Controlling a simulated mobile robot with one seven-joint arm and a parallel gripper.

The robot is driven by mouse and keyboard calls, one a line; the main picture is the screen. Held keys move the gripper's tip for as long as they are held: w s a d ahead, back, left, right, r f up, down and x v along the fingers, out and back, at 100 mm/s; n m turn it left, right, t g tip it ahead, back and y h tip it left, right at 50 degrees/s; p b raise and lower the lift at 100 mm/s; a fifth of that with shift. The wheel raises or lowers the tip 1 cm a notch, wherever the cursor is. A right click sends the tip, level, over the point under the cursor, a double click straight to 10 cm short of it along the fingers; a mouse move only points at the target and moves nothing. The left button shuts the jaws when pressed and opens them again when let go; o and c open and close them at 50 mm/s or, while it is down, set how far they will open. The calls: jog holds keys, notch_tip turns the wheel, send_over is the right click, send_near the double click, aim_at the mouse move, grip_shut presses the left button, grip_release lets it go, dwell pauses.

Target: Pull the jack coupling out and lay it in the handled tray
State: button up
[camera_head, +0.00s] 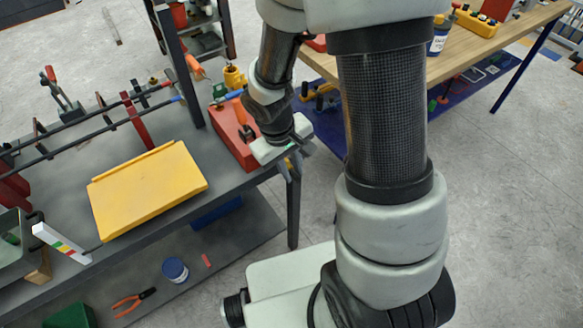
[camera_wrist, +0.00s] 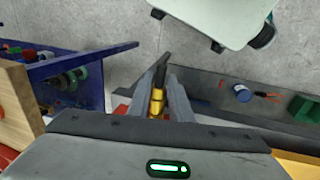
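My gripper (camera_head: 290,172) hangs over the right end of the grey workbench, its fingers pointing down. In the wrist view its fingers (camera_wrist: 159,88) are closed around a small yellow piece (camera_wrist: 156,103), apparently the jack coupling. The fingers hide most of it. A dark grey walled tray (camera_head: 12,243) is cut off at the left edge; it may be the handled tray, but I cannot see a handle clearly. A red box (camera_head: 228,138) lies on the bench left of my gripper.
A yellow panel (camera_head: 147,188) lies on the bench front. Long dark bars (camera_head: 80,127) run above its back, beside a dark upright post (camera_head: 180,65). A wooden table (camera_head: 478,50) is at right.

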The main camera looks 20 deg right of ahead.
grip_shut()
jog(key=shift+s+d+b, duration=0.2)
jog(key=shift+s+d, duration=0.1)
jog(key=shift+s, duration=0.6)
jog(key=shift+s+d+b, duration=0.2)
jog(key=shift+s+d, duration=0.1)
jog(key=shift+s, duration=0.55)
jog(key=shift+s+d+b, duration=0.2)
jog(key=shift+s+d, duration=0.1)
jog(key=shift+s, duration=0.6)
